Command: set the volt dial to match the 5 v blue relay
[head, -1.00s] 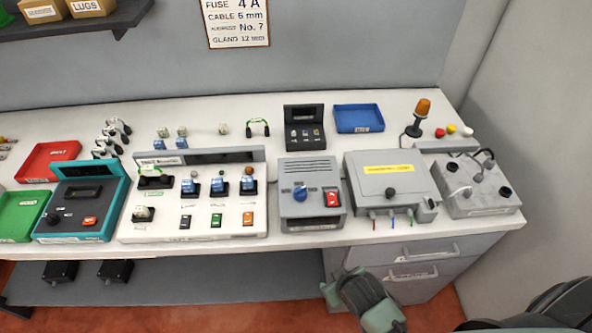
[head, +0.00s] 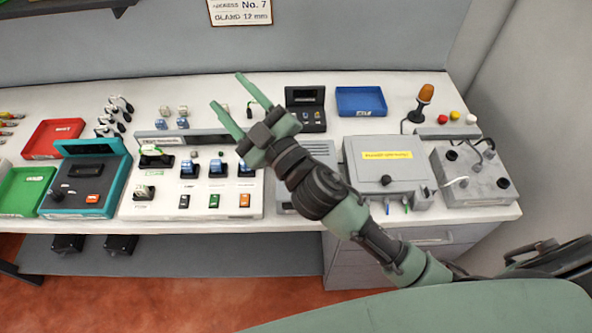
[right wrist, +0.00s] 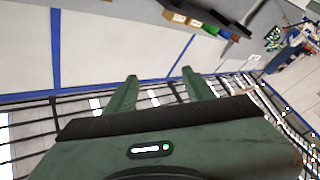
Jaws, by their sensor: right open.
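The grey box (head: 286,206) with the blue dial is mostly covered by my right arm; the dial itself is hidden now. Several blue relays sit in the white test panel (head: 150,205), one at its middle (head: 215,167). Two more blue relays (head: 183,123) lie behind the panel. Their voltage markings are too small to read. My right gripper (head: 226,90) is open and empty, raised above the back of the panel, fingers pointing up and left. In the right wrist view the open fingers (right wrist: 160,75) have nothing between them. My left gripper is not in view.
A grey enclosure with a yellow label (head: 388,155) stands right of the dial box. A teal tester (head: 112,180) and red (head: 52,138) and green (head: 22,190) trays are at left. A dark display unit (head: 305,98), blue tray (head: 360,101) and orange beacon (head: 425,93) stand behind.

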